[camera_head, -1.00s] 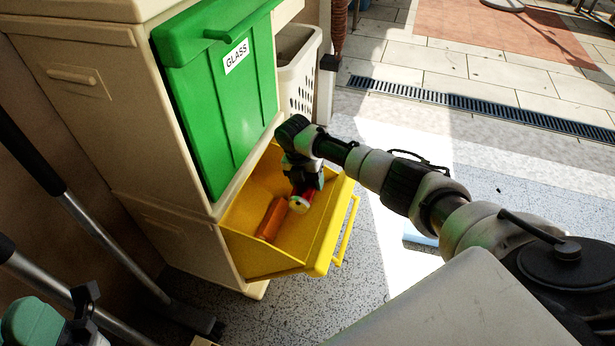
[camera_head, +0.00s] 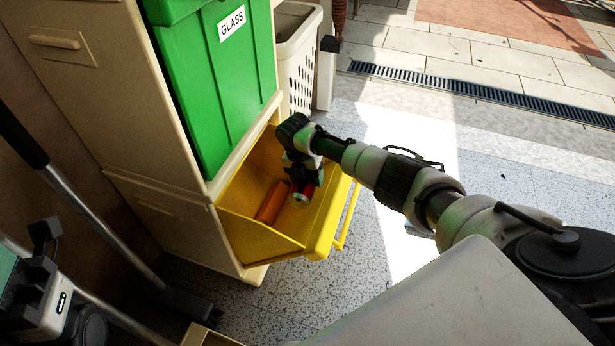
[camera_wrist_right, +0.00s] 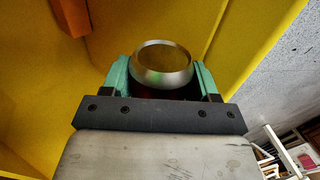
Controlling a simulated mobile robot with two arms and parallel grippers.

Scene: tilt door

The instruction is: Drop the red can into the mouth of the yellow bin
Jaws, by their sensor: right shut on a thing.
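The red can (camera_head: 309,190) is in my right gripper (camera_head: 304,180), low in the mouth of the tilted-out yellow bin (camera_head: 324,231). In the right wrist view, the can's pale metal end (camera_wrist_right: 162,64) sits between the two teal fingers of the right gripper (camera_wrist_right: 160,82), which are shut on it. Yellow bin walls (camera_wrist_right: 225,45) surround it there. The can's body is mostly hidden by the gripper. Part of my left arm (camera_head: 58,300) shows at the lower left; its fingers cannot be made out clearly.
An orange item (camera_head: 271,202) lies inside the bin, left of the can. A green bin marked GLASS (camera_head: 225,85) is above, in a beige cabinet (camera_head: 120,110). A white slotted basket (camera_head: 297,75) stands behind. A yellow handle bar (camera_head: 349,217) fronts the bin.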

